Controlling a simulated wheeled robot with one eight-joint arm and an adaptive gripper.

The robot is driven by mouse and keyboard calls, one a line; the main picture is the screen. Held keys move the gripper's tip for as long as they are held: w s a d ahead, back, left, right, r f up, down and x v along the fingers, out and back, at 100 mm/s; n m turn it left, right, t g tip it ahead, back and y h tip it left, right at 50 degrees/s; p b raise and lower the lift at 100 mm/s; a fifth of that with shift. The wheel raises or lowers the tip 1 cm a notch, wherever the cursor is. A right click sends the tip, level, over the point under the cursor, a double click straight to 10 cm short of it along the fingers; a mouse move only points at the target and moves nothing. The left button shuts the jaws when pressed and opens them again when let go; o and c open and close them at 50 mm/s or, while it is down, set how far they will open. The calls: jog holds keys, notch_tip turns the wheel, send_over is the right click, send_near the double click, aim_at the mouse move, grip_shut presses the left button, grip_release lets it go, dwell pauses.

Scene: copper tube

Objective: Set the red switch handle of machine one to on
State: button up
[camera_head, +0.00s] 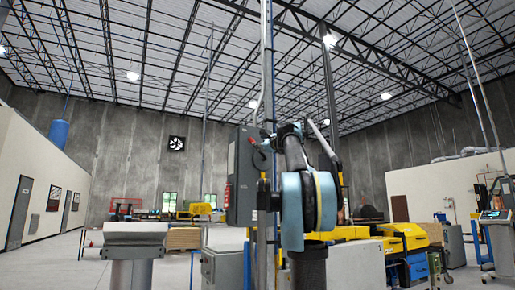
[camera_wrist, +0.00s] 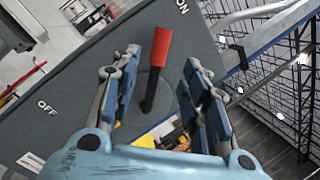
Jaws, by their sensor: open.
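In the wrist view a grey switch panel (camera_wrist: 70,95) fills much of the picture, tilted, with OFF lettering at the left and ON at the top. The red switch handle (camera_wrist: 160,47) sits on a black lever rising from a round pivot, and leans toward the ON lettering. My gripper (camera_wrist: 161,62) is open, with one finger on each side of the red handle. Gaps show between the handle and both fingers; their depth is hard to judge. In the head view a tall grey box (camera_head: 242,180) stands left of my arm; my fingertips cannot be made out there.
In the head view a grey pedestal (camera_head: 134,245) stands at left and yellow machines (camera_head: 405,237) at right. Open floor shows at far left.

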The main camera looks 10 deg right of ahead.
jog(key=shift+v, duration=1)
jog(key=s+a+f+n+g+y, duration=0.1)
jog(key=s+a+f+n+g, duration=0.4)
jog(key=f, duration=0.8)
jog(key=s+a+f+n+g+y, duration=0.15)
jog(key=s+a+f+n, duration=0.45)
jog(key=f, duration=0.8)
jog(key=s+a+f+n+g, duration=0.45)
jog(key=s+f, duration=0.25)
jog(key=f, duration=0.6)
jog(key=s+d+f+n+g+h, duration=0.2)
jog(key=s+f, duration=0.7)
jog(key=f, duration=0.6)
jog(key=s+d+f+n+g+h, duration=0.2)
jog(key=s+d+f, duration=0.4)
jog(key=f, duration=1)
jog(key=s+d+f+n+g+h, duration=0.3)
jog(key=s+d+f+n+h, duration=0.1)
jog(key=s+f, duration=0.8)
notch_tip(320, 180, down, 3)
jog(key=shift+s+f+h, duration=0.2)
jog(key=shift+s+h, duration=0.05)
jog(key=shift+h, duration=0.3)
